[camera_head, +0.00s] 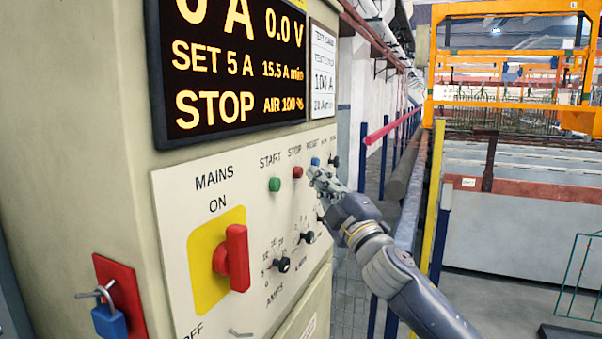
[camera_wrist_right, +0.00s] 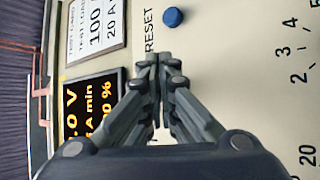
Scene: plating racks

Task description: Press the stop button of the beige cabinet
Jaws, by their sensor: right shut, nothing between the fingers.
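The beige cabinet (camera_head: 100,130) fills the left of the head view. The red stop button (camera_head: 297,172) sits on its pale panel, under the word STOP, between the green start button (camera_head: 274,184) and the blue reset button (camera_head: 315,161). My right gripper (camera_head: 314,174) is shut and empty, its fingertips just right of the red button in the picture. Whether they touch it cannot be told. In the right wrist view the closed fingertips (camera_wrist_right: 158,62) are near the RESET label, with the blue button beyond; the red button is hidden there. My left gripper is not in view.
The dark display (camera_head: 235,65) reads STOP, 0.0 V and SET 5 A. A red mains switch (camera_head: 236,260) protrudes from the panel, and several black knobs lie below the buttons. A blue padlock (camera_head: 110,320) hangs lower left. Blue and yellow posts stand behind my right arm.

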